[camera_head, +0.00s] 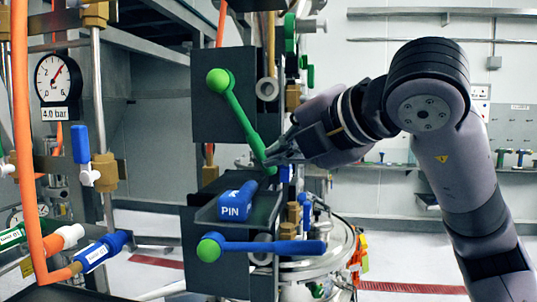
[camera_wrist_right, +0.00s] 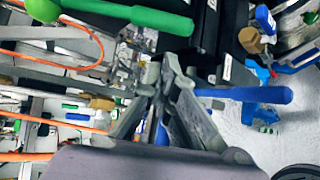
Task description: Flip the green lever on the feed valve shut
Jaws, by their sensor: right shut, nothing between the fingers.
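The green lever (camera_head: 242,118) is mounted on the upper dark valve box (camera_head: 198,118). It slants down and to the right from its round green hub (camera_head: 218,80). My right gripper (camera_head: 272,156) is shut and empty, with its fingertips by the lever's lower end. In the right wrist view, the fingertips (camera_wrist_right: 168,62) point up, just below the green lever (camera_wrist_right: 130,12), with a small gap between them in the picture. I cannot tell whether they touch it. My left gripper is not in view.
Below are a blue block marked PIN (camera_head: 235,205) and a blue lever (camera_head: 275,247) lying level. The blue lever also shows in the right wrist view (camera_wrist_right: 250,95). A pressure gauge (camera_head: 58,78) and orange hoses (camera_head: 22,120) stand at left. Floor shows at right.

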